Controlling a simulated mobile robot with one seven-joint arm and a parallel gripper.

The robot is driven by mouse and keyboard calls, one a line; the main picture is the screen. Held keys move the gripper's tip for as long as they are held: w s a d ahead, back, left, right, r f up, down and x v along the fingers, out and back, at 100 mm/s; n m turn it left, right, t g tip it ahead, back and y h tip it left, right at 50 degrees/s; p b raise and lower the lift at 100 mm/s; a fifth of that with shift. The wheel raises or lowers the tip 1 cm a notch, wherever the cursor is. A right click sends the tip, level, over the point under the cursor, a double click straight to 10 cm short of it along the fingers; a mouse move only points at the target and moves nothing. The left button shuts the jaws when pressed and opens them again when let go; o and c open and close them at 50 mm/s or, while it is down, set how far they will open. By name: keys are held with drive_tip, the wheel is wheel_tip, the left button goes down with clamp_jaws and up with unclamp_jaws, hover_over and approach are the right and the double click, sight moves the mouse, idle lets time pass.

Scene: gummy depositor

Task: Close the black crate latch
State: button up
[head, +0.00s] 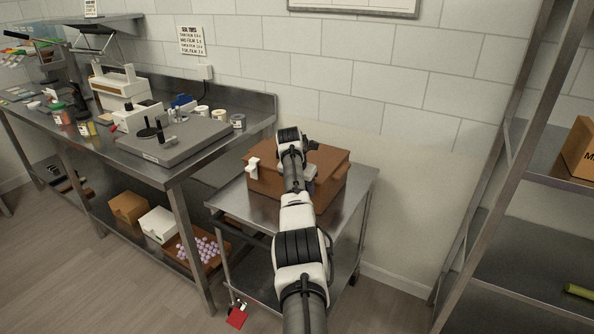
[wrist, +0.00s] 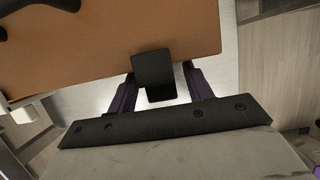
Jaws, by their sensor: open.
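The brown crate (head: 325,158) stands on a small steel table, its lid down as far as I can see. The wrist view shows one brown face of the crate (wrist: 90,45) close up. The black latch (wrist: 152,68) is a dark square tab at that face's lower edge, with a second dark piece just below it. My gripper (wrist: 160,76) is open, with one dark finger on each side of the black latch and gaps between. In the head view my arm hides the black latch. A white latch (head: 253,168) sits at the crate's left; it also shows in the wrist view (wrist: 20,113).
The steel table (head: 357,188) has bare top around the crate. A long workbench (head: 185,170) with a grey machine and jars stands at left. A metal shelf rack (head: 500,243) stands at right.

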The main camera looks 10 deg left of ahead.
drive_tip(key=b+v, duration=0.3)
drive_tip(key=v, duration=0.9)
drive_tip(key=shift+r, duration=0.25)
drive_tip(key=shift+s, duration=0.15)
